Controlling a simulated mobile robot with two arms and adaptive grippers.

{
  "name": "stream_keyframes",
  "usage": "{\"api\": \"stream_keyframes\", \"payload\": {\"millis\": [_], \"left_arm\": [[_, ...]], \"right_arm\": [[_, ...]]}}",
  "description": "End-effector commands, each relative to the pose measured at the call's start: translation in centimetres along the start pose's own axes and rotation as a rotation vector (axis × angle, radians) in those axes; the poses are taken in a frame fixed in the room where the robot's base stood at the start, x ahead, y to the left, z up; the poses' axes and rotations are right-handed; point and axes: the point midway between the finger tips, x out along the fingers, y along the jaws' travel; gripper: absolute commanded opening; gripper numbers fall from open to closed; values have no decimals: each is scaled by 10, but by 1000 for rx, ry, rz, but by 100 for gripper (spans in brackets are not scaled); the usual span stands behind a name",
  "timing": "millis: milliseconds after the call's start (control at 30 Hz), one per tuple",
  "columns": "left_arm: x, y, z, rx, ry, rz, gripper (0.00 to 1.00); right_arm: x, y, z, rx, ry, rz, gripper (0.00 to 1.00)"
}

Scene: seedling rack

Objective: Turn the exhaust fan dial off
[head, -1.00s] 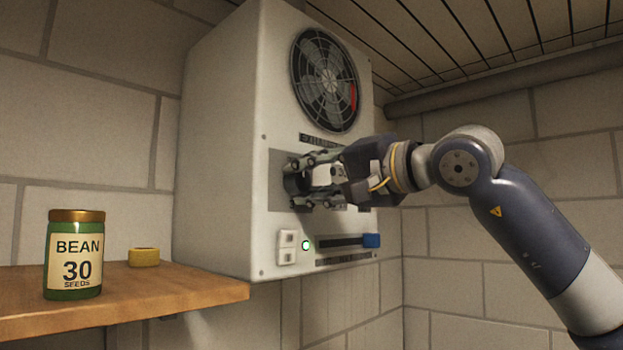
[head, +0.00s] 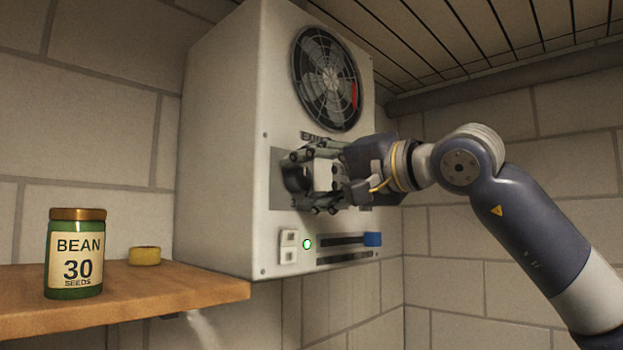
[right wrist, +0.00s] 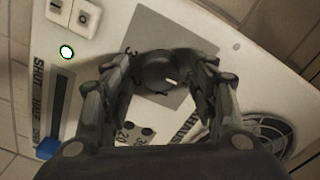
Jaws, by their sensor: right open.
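The exhaust fan dial (right wrist: 160,72) is a dark round knob on a grey plate, with a small white mark on it. In the head view the dial (head: 296,176) is partly hidden by my right gripper. My right gripper (head: 305,180) is at the front of the white fan box (head: 225,150), its fingers on either side of the dial. In the right wrist view the open fingers (right wrist: 160,85) flank the dial; whether they touch it I cannot tell. The fan (head: 328,80) sits behind a round grille above. My left gripper is not in view.
Below the dial are a white rocker switch (head: 288,247), a lit green lamp (head: 307,244) and a slider with a blue knob (head: 372,239). A wooden shelf (head: 190,290) at left holds a green bean jar (head: 75,255) and a yellow roll (head: 145,256).

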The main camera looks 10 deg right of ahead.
Motion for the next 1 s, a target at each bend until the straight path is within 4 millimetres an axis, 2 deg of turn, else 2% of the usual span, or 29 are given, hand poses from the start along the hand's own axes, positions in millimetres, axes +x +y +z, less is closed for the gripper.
{"api": "stream_keyframes", "payload": {"millis": [167, 600, 800, 1000], "left_arm": [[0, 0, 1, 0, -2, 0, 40], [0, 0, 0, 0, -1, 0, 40], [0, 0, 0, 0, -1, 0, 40], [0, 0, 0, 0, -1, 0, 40]], "right_arm": [[-15, 0, -1, 0, 2, -2, 54], [-101, 1, -1, 0, 2, 1, 54], [-117, 1, 0, 0, 0, 1, 54], [-119, 1, 0, 0, 0, 1, 54]]}}
